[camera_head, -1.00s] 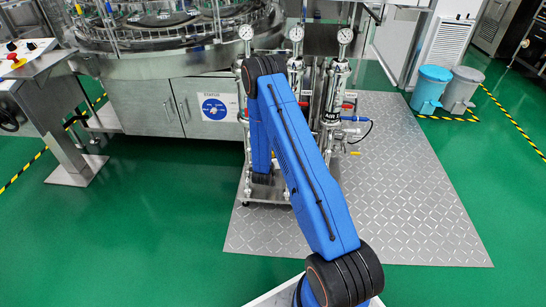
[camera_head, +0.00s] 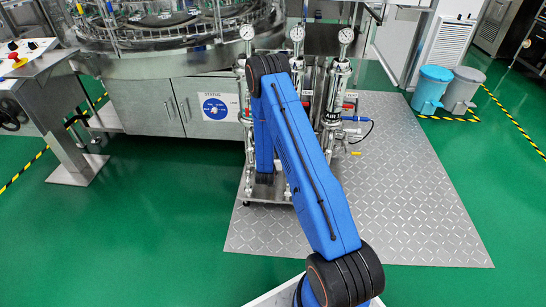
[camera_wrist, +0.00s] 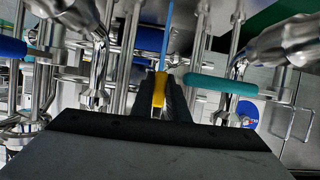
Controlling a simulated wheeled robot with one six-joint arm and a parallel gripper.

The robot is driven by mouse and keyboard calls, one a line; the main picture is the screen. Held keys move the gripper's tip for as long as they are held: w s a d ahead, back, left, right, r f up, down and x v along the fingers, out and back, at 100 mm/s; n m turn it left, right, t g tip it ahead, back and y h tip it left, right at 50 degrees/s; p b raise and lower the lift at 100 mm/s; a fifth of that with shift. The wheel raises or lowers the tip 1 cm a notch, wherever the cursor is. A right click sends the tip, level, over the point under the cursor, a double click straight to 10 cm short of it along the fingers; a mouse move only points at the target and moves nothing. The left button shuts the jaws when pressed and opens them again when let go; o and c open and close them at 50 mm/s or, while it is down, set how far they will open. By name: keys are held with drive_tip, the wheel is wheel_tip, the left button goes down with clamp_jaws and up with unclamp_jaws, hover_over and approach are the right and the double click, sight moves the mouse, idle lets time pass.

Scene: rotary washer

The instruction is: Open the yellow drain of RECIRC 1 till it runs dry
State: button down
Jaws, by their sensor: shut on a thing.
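In the wrist view a small yellow handle (camera_wrist: 159,90) sits between the dark fingers of my gripper (camera_wrist: 163,100), which is shut on it. In the head view my blue arm hides my gripper and most of the left side of the pipe skid (camera_head: 332,110). Another small yellow handle (camera_head: 356,153) shows at the skid's right side.
In the wrist view a teal handle (camera_wrist: 221,85) is close on the right and a blue handle (camera_wrist: 12,47) is on the left, among steel pipes. Pressure gauges (camera_head: 345,36) top the skid. Two bins (camera_head: 432,88) stand at right.

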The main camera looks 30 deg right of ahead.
drive_tip(key=shift+w+a, duration=0.1)
idle(0.3)
drive_tip(key=c, duration=1.7)
unclamp_jaws()
drive_tip(key=v, duration=1.7)
drive_tip(key=shift+s+r, duration=0.2)
